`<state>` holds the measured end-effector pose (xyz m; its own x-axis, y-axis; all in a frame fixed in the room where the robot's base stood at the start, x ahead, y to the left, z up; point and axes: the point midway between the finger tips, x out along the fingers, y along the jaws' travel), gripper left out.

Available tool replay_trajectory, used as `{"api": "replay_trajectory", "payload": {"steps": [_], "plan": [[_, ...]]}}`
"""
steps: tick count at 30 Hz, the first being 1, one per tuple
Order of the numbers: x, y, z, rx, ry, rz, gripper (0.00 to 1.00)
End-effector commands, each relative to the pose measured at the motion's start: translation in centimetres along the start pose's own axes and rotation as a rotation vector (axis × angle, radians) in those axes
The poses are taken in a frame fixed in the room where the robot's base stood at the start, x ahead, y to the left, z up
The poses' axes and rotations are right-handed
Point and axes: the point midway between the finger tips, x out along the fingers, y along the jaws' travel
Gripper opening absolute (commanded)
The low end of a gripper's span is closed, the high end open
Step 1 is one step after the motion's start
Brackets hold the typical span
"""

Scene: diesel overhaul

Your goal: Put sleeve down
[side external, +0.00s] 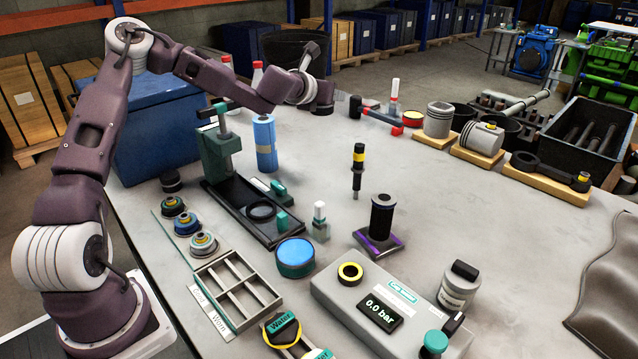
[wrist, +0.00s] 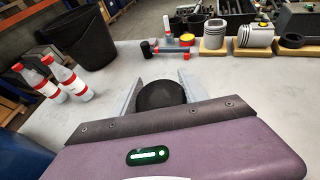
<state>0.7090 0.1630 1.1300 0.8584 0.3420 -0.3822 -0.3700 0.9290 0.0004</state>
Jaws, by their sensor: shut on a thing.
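My gripper (wrist: 160,92) has its two grey fingers on either side of a dark, round-topped thing, taken as the sleeve (wrist: 160,95), and is shut on it. The hand hides its lower part. In the side external view my gripper (side external: 338,97) is at the far side of the table, pointing right. The sleeve cannot be made out clearly there. Whether it touches the table cannot be told.
Red-capped bottles (wrist: 60,75) and a black bin (wrist: 76,38) are at the left. A green press (side external: 217,155) stands nearer.

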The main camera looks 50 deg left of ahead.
Motion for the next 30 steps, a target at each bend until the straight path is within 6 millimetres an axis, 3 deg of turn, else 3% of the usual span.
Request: {"api": "replay_trajectory", "payload": {"steps": [2,21,30], "plan": [[0.3,1.2,-0.3,-0.008,0.001,0.017,0.0],[5.5,0.8,-13.2,-0.007,0.004,0.012,0.0],[7.4,0.8,-17.5,-0.007,0.0,0.013,0.0]]}}
